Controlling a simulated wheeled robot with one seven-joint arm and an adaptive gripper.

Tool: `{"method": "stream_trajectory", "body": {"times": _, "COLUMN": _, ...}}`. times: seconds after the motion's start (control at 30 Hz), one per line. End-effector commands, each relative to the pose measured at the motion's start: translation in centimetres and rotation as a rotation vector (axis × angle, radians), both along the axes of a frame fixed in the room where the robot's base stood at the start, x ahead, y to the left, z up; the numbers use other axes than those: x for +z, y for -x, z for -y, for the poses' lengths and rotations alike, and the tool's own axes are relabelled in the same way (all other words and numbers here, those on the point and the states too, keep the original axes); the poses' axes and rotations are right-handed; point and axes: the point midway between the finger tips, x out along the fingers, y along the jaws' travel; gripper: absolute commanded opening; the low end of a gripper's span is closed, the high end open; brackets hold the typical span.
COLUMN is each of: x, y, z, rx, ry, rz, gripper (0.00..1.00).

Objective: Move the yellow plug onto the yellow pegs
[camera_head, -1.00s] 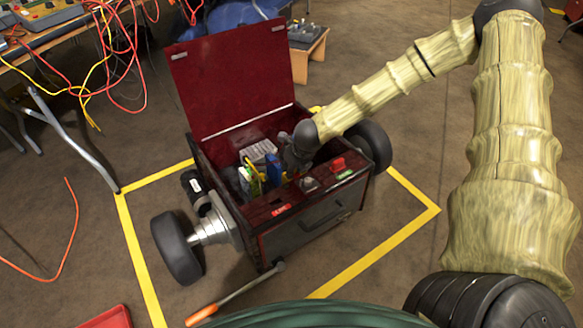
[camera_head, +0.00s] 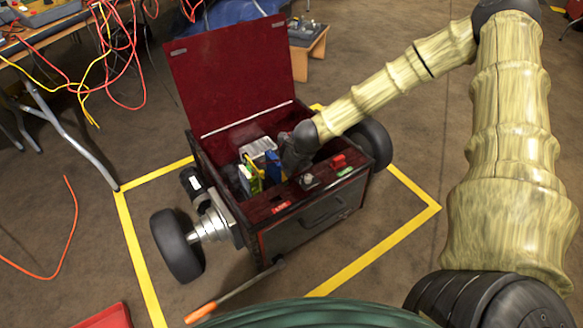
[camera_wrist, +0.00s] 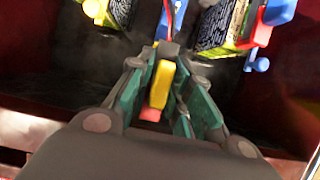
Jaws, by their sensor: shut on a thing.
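My gripper (camera_wrist: 164,70) is shut on the yellow plug (camera_wrist: 160,84), which sits upright between the green finger pads in the wrist view. The plug has a red part at its near end. In the head view my gripper (camera_head: 284,166) is down inside the open dark red box, and the plug in it cannot be made out clearly. A yellow fitting with pale round knobs (camera_wrist: 98,11) shows at the top left of the wrist view; I cannot tell whether these knobs are the yellow pegs. The plug is apart from it.
The dark red box (camera_head: 318,213) stands on wheels with its lid (camera_head: 228,78) raised behind. Blocks with yellow, red and blue parts (camera_wrist: 225,25) lie beyond my gripper, to the right. The box walls enclose my gripper. A table with cables (camera_head: 45,40) stands at the far left.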

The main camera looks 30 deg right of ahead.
Motion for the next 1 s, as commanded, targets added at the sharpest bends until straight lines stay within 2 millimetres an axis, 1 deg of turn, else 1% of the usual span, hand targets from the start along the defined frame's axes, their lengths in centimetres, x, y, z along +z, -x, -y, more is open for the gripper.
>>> {"method": "stream_trajectory", "body": {"times": 0.03, "x": -0.1, "y": 0.0, "z": 0.0, "rx": 0.0, "ry": 0.0, "rz": 0.0, "gripper": 0.0}}
{"method": "stream_trajectory", "body": {"times": 0.07, "x": -0.1, "y": 0.0, "z": 0.0, "rx": 0.0, "ry": 0.0, "rz": 0.0, "gripper": 0.22}}
{"method": "stream_trajectory", "body": {"times": 0.1, "x": -0.1, "y": 0.0, "z": 0.0, "rx": 0.0, "ry": 0.0, "rz": 0.0, "gripper": 0.29}}
{"method": "stream_trajectory", "body": {"times": 0.2, "x": -0.1, "y": 0.0, "z": 0.0, "rx": 0.0, "ry": 0.0, "rz": 0.0, "gripper": 0.45}}
{"method": "stream_trajectory", "body": {"times": 0.5, "x": 0.0, "y": 0.0, "z": 0.0, "rx": 0.0, "ry": 0.0, "rz": 0.0, "gripper": 0.45}}
{"method": "stream_trajectory", "body": {"times": 0.63, "x": 0.3, "y": 0.2, "z": 0.0, "rx": 0.0, "ry": -0.001, "rz": 0.001, "gripper": 0.45}}
{"method": "stream_trajectory", "body": {"times": 0.77, "x": 1.4, "y": 0.5, "z": 0.0, "rx": -0.001, "ry": -0.001, "rz": 0.002, "gripper": 0.45}}
{"method": "stream_trajectory", "body": {"times": 1.0, "x": 3.8, "y": 1.5, "z": 0.2, "rx": -0.001, "ry": -0.001, "rz": 0.002, "gripper": 0.45}}
